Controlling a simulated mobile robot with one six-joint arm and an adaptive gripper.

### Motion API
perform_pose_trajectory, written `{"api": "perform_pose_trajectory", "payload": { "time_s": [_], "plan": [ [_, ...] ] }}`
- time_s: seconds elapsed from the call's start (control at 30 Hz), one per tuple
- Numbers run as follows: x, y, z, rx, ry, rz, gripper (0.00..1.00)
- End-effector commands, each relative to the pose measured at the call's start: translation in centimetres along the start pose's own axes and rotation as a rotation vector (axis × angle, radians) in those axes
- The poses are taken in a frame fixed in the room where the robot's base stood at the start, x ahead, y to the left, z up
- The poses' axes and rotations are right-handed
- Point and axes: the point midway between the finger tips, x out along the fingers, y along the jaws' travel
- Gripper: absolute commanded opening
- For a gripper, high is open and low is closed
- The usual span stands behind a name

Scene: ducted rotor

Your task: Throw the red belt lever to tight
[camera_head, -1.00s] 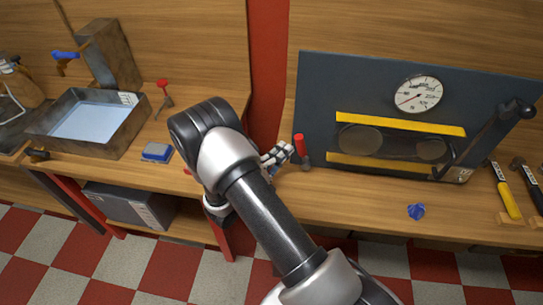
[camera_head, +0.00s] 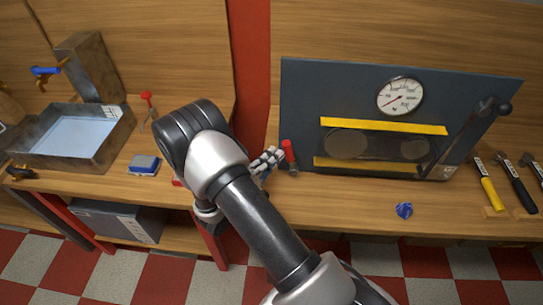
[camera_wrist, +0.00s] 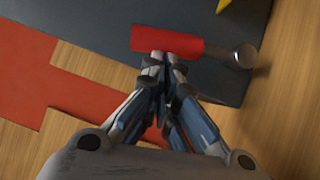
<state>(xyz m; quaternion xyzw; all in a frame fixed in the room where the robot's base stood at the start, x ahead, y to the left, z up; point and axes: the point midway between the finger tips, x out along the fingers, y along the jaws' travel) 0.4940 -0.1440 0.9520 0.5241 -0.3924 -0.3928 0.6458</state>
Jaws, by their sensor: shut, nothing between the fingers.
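The red belt lever (camera_head: 289,152) stands at the left edge of the dark panel (camera_head: 300,100) on the bench. In the wrist view its red grip (camera_wrist: 167,39) lies across the top centre, with a metal pivot end (camera_wrist: 243,56) to its right. My gripper (camera_head: 276,157) is shut and empty, just left of the lever. In the wrist view my gripper's fingertips (camera_wrist: 162,58) are together at the lower edge of the red grip. They touch it or nearly do; I cannot tell which.
The panel carries a round gauge (camera_head: 400,96), yellow strips (camera_head: 384,126) and a long black handle (camera_head: 470,135) at right. A blue knob-like piece (camera_head: 404,210) lies on the bench in front. Hammers (camera_head: 490,192) lie at right. A metal basin (camera_head: 95,160) stands left.

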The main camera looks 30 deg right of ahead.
Motion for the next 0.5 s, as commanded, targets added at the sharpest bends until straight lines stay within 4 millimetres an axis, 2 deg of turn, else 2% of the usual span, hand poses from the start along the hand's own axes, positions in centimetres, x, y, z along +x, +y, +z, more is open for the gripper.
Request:
{"api": "perform_pose_trajectory", "payload": {
  "time_s": [0.27, 0.5],
  "plan": [
    [0.6, 0.6, 0.9, 0.079, -0.004, -0.053, 0.00],
    [1.5, 1.1, 2.4, 0.218, -0.006, -0.145, 0.00]
  ]
}}
